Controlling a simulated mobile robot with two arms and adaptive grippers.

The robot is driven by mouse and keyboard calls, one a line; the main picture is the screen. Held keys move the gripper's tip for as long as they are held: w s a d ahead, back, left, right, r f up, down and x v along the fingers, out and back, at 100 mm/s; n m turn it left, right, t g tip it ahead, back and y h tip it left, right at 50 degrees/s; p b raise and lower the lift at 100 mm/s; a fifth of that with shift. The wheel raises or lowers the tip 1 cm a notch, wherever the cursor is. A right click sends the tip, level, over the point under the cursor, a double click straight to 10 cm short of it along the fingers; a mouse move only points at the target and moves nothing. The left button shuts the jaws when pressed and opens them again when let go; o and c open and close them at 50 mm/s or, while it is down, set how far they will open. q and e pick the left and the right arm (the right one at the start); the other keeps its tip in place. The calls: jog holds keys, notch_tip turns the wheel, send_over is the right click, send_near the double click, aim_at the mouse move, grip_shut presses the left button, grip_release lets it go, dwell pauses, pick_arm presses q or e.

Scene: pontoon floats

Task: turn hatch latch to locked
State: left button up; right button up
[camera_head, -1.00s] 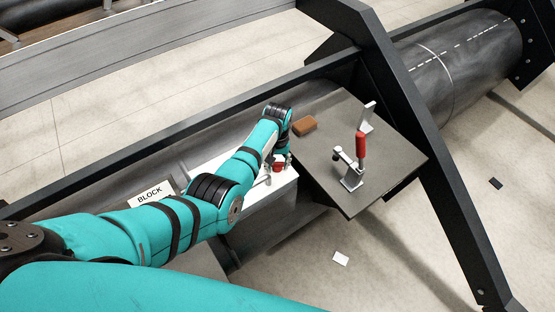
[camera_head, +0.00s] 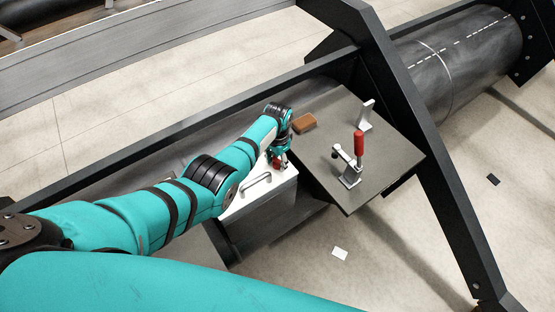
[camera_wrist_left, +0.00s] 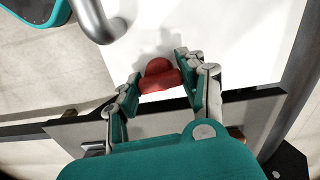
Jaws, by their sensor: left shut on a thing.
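The hatch is a white panel (camera_head: 284,181) on a grey box beside the dark table, with a curved metal handle (camera_head: 256,183) on it. The latch is a small red knob (camera_wrist_left: 158,77) at the hatch's far end. My left gripper (camera_head: 279,160) reaches down over that end and is shut on the red latch. In the left wrist view the latch sits between the two fingers, with white panel around it. The latch's base and any lock marking are hidden. My right gripper is not in view.
A dark table plate (camera_head: 375,160) stands right of the hatch, carrying a brown block (camera_head: 304,123), a red-handled toggle clamp (camera_head: 359,150) and a metal bracket (camera_head: 365,114). Dark frame beams (camera_head: 440,180) cross on the right. A white card (camera_head: 340,253) lies on the open floor.

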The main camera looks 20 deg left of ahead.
aim_at(278, 160)
pick_arm(q)
jog(key=shift+w+m, duration=0.1)
jog(key=shift+m, duration=0.4)
jog(key=o, duration=1.2)
jog(key=shift+r, duration=0.1)
notch_tip(278, 160, up, 12)
dwell(0.4)
